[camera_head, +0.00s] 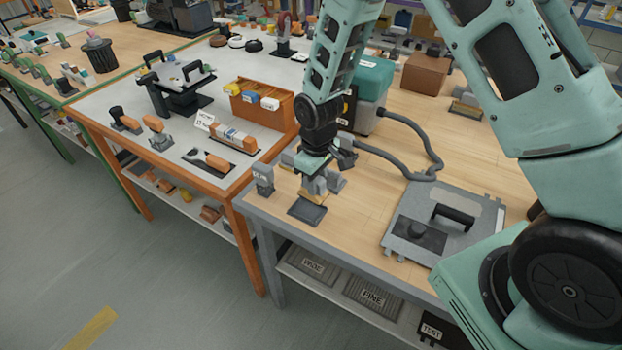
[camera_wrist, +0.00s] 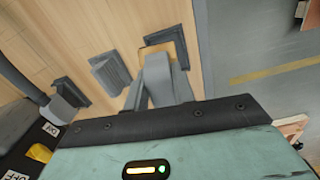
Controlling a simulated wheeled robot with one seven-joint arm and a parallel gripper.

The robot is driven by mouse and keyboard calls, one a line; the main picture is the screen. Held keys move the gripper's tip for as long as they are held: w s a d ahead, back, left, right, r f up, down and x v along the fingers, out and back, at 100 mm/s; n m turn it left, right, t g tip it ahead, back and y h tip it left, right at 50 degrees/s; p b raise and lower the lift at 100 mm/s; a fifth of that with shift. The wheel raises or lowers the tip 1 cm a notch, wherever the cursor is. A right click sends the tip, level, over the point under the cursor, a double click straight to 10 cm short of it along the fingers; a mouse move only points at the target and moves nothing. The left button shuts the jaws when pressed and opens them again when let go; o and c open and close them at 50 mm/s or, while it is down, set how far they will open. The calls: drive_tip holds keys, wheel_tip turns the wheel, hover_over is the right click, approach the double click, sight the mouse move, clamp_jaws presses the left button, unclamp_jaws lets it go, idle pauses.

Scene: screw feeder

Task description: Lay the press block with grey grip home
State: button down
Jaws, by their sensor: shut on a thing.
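My gripper (camera_head: 317,178) points down over the front left of the wooden table and is shut on the press block (camera_head: 316,196). The block has a tan base and a grey grip, and the fingers hide much of the grip. In the wrist view, the tan base (camera_wrist: 165,47) shows beyond my gripper's grey fingers (camera_wrist: 158,82). A dark grey flat tray (camera_head: 306,211) lies on the table just in front of and below the block. I cannot tell whether the block touches the tray or the table.
Grey blocks (camera_head: 338,183) stand close beside my gripper. A small grey stand (camera_head: 263,180) is at the table's left edge. A grey plate with a black handle (camera_head: 440,222) lies to the right, and a grey hose (camera_head: 400,168) runs behind. Bare wood (camera_head: 360,212) lies between.

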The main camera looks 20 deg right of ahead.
sight(310, 198)
drive_tip(key=shift+w+a+r+n, duration=0.15)
drive_tip(key=shift+a+n, duration=0.15)
drive_tip(key=shift+a, duration=0.15)
drive_tip(key=shift+a+r+n, duration=0.15)
drive_tip(key=shift+a+n, duration=0.15)
drive_tip(key=shift+a, duration=0.1)
drive_tip(key=shift+f+b, duration=1.55)
drive_tip(key=shift+f, duration=0.65)
drive_tip(key=shift+f, duration=0.25)
drive_tip(key=shift+f+b, duration=0.4)
drive_tip(key=shift+b, duration=0.05)
drive_tip(key=shift+r, duration=0.1)
drive_tip(key=shift+f+b, duration=0.3)
drive_tip(key=shift+f, duration=0.3)
drive_tip(key=c, duration=1.1)
unclamp_jaws()
